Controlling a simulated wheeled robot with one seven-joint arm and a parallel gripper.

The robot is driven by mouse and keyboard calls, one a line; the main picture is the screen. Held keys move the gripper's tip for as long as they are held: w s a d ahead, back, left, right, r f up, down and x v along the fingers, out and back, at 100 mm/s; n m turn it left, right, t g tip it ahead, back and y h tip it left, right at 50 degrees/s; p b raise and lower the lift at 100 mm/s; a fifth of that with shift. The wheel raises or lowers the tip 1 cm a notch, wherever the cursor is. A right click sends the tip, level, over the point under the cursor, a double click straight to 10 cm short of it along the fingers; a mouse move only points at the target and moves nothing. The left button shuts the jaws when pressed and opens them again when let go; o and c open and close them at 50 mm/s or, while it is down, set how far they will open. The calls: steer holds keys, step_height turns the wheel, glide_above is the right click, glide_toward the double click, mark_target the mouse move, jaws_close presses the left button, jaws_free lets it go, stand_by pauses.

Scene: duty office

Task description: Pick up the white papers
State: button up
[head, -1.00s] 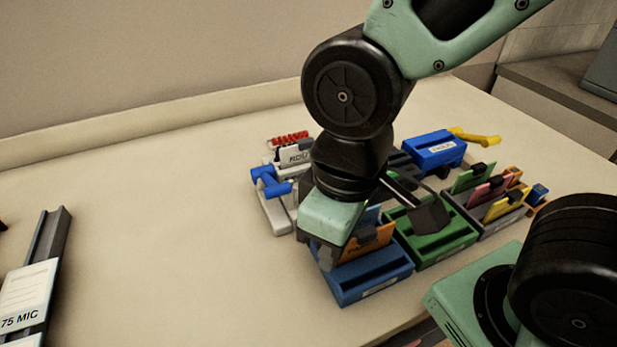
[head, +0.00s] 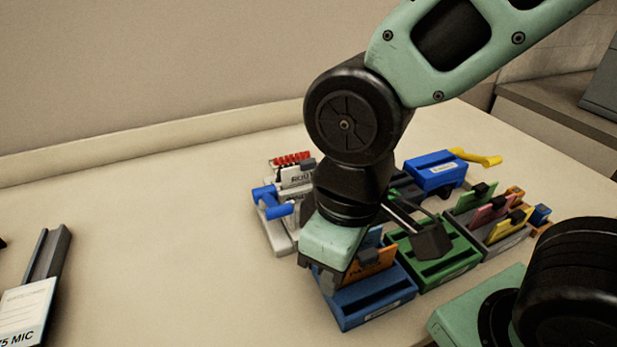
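White upright papers or cards with dark lettering (head: 299,177) stand in a white holder at the back left of the desk-organizer group, partly behind my arm. Another white sheet with the print "75 MIC" (head: 25,307) lies on a grey rail-like holder at the far left, cut off by the frame edge. My gripper (head: 328,278) points down over the blue tray (head: 372,303), in front of and to the right of the white holder. Its fingertips are partly hidden against the tray and an orange card (head: 372,262), so I cannot tell its opening. No paper shows in it.
A green tray (head: 440,262), card holders and a blue box with yellow handle (head: 434,170) crowd the right. The cream desk (head: 160,240) is clear between the rail and the organizers.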

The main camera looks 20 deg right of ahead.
steer(key=o, duration=0.4)
step_height(320, 180, up, 15)
steer(key=n+p, duration=1)
steer(key=p, duration=1.3)
glide_above(308, 161)
steer(key=d, duration=0.2)
steer(key=shift+y, duration=0.4)
steer(key=f, duration=0.4)
steer(key=a+f, duration=0.1)
steer(key=f, duration=0.2)
steer(key=f+p, duration=0.1)
steer(key=f, duration=0.3)
steer(key=shift+w+a+f, duration=0.2)
steer(key=shift+w+f, duration=0.1)
steer(key=shift+s+a+f+p, duration=0.15)
steer(key=shift+f+p, duration=0.2)
steer(key=shift+f, duration=0.95)
steer(key=shift+s+a+f+p, duration=0.15)
steer(key=shift+f+p, duration=0.2)
steer(key=shift+f, duration=0.95)
